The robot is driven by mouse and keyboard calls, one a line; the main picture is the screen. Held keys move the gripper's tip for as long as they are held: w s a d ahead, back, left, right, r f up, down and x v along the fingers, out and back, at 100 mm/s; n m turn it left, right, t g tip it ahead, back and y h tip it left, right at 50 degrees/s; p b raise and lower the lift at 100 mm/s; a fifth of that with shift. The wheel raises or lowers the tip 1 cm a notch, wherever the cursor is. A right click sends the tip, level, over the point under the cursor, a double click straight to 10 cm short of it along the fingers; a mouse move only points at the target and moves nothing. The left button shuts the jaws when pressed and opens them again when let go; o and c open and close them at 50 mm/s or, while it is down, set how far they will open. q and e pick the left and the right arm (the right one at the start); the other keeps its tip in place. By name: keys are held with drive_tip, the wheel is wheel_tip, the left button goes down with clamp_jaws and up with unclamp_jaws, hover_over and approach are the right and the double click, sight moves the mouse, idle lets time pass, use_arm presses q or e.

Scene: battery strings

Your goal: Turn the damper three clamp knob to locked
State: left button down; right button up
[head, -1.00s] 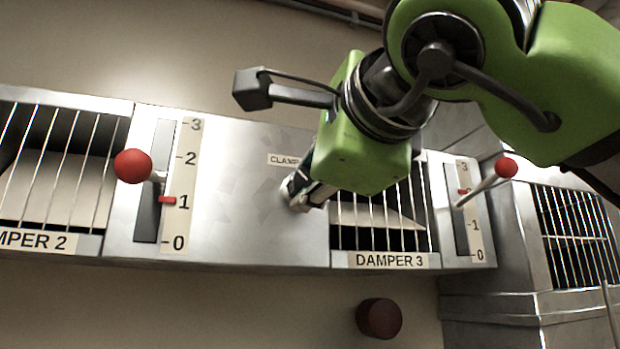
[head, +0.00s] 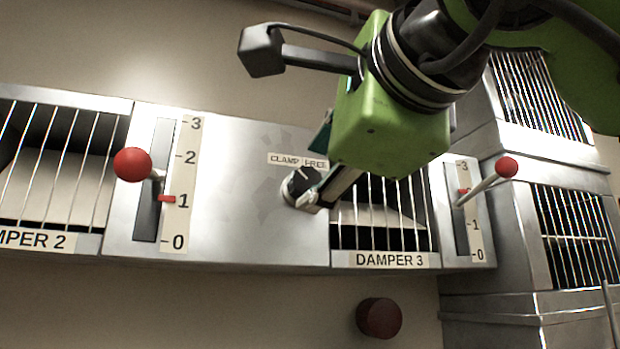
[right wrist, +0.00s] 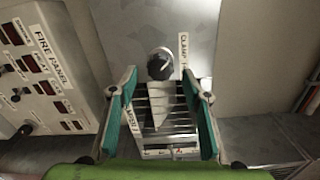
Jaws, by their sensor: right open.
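The damper three clamp knob (head: 300,184) is a dark round knob with a pale mark, on the metal panel left of the DAMPER 3 grille (head: 385,213). The label above it (head: 297,161) reads CLAMP FREE. My right gripper (head: 318,172) is open, its fingers to the right of the knob and partly over its edge in the picture. In the right wrist view, the knob (right wrist: 160,64) shows beyond and between the two green-padded fingers (right wrist: 162,84), apart from both. Nothing is between the fingers. My left gripper is not in view.
The damper 3 lever with a red ball (head: 507,167) stands out to the right of the grille. Another red-ball lever (head: 132,165) stands to the left. A dark red round knob (head: 379,318) is on the wall below. A fire panel (right wrist: 45,65) shows in the right wrist view.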

drive_tip(key=v, duration=0.8)
idle(0.4)
